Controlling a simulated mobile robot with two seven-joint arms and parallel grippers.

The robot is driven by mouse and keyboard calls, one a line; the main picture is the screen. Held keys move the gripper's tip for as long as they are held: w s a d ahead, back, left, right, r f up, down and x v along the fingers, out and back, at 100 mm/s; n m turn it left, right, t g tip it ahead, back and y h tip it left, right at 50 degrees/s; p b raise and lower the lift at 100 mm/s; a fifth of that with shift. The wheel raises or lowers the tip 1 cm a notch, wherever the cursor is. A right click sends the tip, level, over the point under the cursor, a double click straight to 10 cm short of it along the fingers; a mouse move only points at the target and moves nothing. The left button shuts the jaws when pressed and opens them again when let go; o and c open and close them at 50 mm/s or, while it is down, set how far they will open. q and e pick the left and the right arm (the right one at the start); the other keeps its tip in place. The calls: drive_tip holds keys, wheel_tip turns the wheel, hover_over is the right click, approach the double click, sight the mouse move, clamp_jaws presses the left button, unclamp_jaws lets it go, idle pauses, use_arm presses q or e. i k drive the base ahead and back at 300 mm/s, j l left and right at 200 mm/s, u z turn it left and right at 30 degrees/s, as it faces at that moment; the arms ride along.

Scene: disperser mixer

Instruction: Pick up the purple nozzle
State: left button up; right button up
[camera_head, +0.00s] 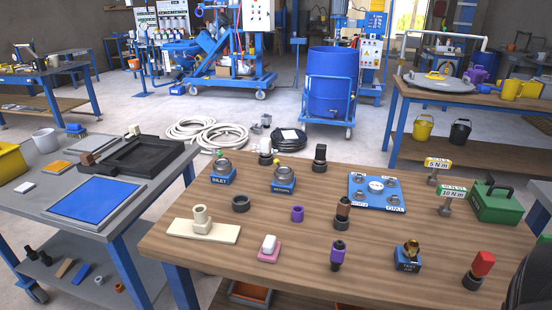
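A purple and black nozzle-shaped piece (337,255) stands upright near the front middle of the wooden table (200,252). A short purple ring-like piece (297,214) sits behind it and to its left, apart from it. Nothing holds either piece. No gripper fingers show in the head view. A dark rounded part, perhaps of my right arm, cuts into the lower right corner.
Near the purple pieces are a black-brown fitting (342,213), a pink block with a white top (268,248) and a blue block with a brass fitting (407,256). A red-topped fitting (479,270) and green box (496,203) stand right. A cream stand (202,227) is left.

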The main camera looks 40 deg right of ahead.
sight(339, 247)
drive_tip(key=z, duration=1.6)
